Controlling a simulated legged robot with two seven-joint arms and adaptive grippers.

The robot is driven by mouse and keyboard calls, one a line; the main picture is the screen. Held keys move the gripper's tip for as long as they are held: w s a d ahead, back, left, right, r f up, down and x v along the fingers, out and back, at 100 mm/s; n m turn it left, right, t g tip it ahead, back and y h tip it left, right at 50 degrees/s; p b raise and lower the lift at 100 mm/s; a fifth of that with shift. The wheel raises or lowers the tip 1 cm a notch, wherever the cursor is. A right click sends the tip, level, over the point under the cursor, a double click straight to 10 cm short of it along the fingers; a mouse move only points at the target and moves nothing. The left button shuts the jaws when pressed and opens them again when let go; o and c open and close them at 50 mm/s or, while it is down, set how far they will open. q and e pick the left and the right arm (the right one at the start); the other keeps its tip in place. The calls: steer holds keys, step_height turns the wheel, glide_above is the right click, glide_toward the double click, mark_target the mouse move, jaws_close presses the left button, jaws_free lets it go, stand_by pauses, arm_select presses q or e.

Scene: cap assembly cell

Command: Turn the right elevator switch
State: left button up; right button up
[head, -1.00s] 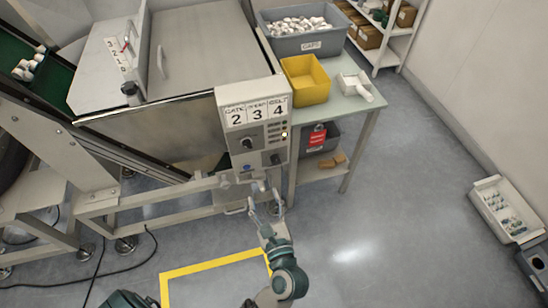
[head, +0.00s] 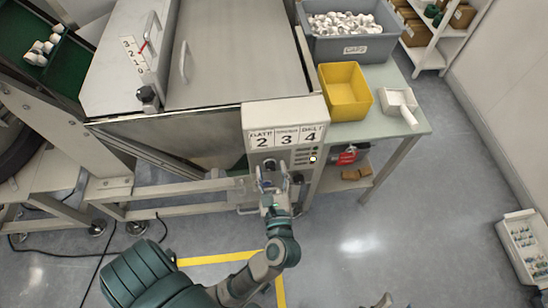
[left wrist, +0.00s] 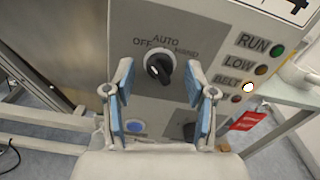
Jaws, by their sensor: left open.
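The control box (head: 287,118) carries labels reading 2, 3 and 4. In the left wrist view its grey panel (left wrist: 215,35) has a black rotary switch (left wrist: 158,67) marked OFF, AUTO and HAND. My left gripper (head: 273,174) is in front of the panel, fingers pointing at it. In the left wrist view the open blue-padded fingers (left wrist: 158,82) stand on either side of the switch, slightly below it, with gaps showing on both sides. A second black control (left wrist: 190,130) and a blue button (left wrist: 134,127) sit lower on the panel. A pale shape at the head view's bottom edge may be my right gripper (head: 384,301).
Lamps run down the panel's right side; the BELT lamp (left wrist: 248,87) is lit. A side table (head: 405,125) holds a yellow bin (head: 345,95), a grey caps bin (head: 350,45) and a white scoop (head: 398,103).

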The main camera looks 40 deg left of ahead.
arm_select(q)
steer(key=shift+w+a+f, duration=0.1)
steer(key=shift+a, duration=0.45)
steer(key=shift+d, duration=0.4)
steer(key=shift+d+r, duration=0.2)
steer(key=c, duration=0.4)
steer(key=shift+d, duration=0.1)
jaws_close()
steer(key=shift+a, duration=0.3)
